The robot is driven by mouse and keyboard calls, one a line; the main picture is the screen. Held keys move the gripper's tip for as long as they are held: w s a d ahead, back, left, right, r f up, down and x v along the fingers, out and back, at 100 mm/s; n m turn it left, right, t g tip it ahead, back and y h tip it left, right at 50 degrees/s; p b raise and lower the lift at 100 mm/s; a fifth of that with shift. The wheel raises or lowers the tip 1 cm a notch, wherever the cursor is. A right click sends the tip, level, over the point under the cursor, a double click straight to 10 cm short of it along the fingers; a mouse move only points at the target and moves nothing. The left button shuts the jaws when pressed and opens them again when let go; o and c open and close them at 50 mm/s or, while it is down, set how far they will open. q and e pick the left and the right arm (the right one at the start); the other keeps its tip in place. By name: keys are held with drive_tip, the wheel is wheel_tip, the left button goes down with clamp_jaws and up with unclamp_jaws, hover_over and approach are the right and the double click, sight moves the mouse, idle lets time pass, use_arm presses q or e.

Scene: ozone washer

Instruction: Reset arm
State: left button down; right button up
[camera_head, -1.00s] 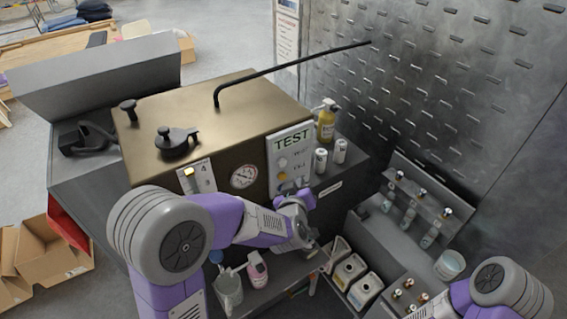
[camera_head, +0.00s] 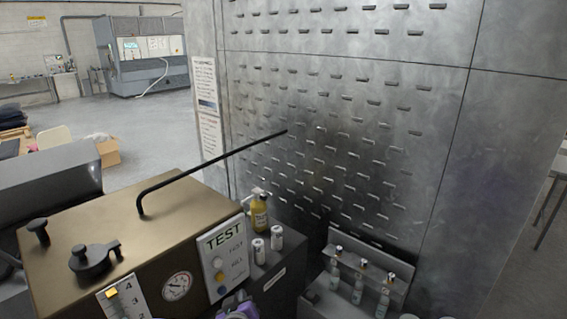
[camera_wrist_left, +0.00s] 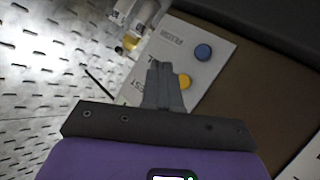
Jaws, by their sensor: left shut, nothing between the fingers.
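My left gripper (camera_wrist_left: 160,68) is shut and empty in the left wrist view, its grey fingers together in front of the white TEST panel. The TEST panel (camera_wrist_left: 213,45) carries a blue and a yellow button, and the fingertips overlap its face; I cannot tell whether they touch it. In the head view, only a purple bit of my left arm (camera_head: 237,303) shows at the bottom edge, below the TEST panel (camera_head: 222,258). My right gripper is not in view.
The brown washer box (camera_head: 150,235) with a dial and black bent rod fills the lower left. A yellow bottle (camera_head: 259,213) and two white canisters stand right of it. Several small bottles sit in a rack (camera_head: 345,260). A perforated metal wall (camera_head: 400,100) stands behind.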

use_arm(q)
drive_tip(key=s+f+m+g+h+b, duration=0.1)
drive_tip(key=s+f+g+b, duration=0.3)
drive_tip(key=f, duration=0.9)
drive_tip(key=s+f+m+g+h, duration=0.25)
drive_tip(key=s+f, duration=0.35)
drive_tip(key=f, duration=0.6)
drive_tip(key=s+d+f+g+h+b, duration=0.1)
drive_tip(key=s+d+f+g, duration=0.1)
drive_tip(key=s+f, duration=0.4)
drive_tip(key=s+d+f+g+h+b, duration=0.1)
drive_tip(key=s+d+f+g, duration=0.1)
drive_tip(key=s+f+g, duration=0.2)
drive_tip(key=s+f, duration=0.3)
drive_tip(key=s, duration=0.3)
drive_tip(key=shift+d+b, duration=0.35)
drive_tip(key=shift+b, duration=0.05)
drive_tip(key=shift+f, duration=0.1)
idle(3.4)
